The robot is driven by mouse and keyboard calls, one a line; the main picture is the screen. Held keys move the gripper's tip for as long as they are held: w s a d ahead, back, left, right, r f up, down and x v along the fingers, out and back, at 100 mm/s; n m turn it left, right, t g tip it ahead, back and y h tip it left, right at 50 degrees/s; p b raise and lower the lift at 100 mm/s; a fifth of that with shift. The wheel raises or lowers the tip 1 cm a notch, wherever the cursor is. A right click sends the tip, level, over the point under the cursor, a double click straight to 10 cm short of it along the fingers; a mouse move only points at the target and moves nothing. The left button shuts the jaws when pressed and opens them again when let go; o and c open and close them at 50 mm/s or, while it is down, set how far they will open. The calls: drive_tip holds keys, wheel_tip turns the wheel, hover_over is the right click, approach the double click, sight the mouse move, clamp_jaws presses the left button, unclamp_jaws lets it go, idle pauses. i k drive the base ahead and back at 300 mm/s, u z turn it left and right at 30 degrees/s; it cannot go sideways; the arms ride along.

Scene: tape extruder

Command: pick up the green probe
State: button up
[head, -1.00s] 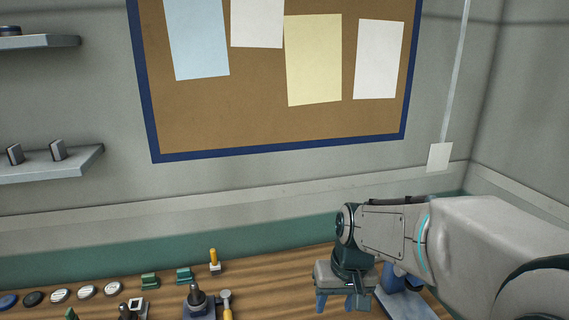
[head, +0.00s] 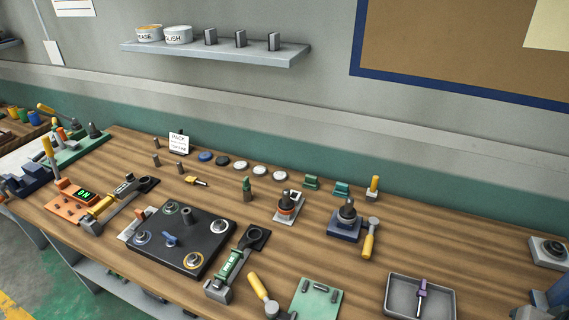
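A small upright green piece with a pointed top and a darker lower part (head: 247,189) stands on the workbench in the head view, left of the grey-based stand with an orange ring. It looks like the green probe, but it is too small to be sure. Nothing touches it. My gripper is not in view; only a dark shape, which may be part of my arm, shows at the bottom right edge.
The wooden bench (head: 150,205) is crowded.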

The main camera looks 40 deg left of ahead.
sight(247, 184)
drive_tip(key=u, duration=1.9)
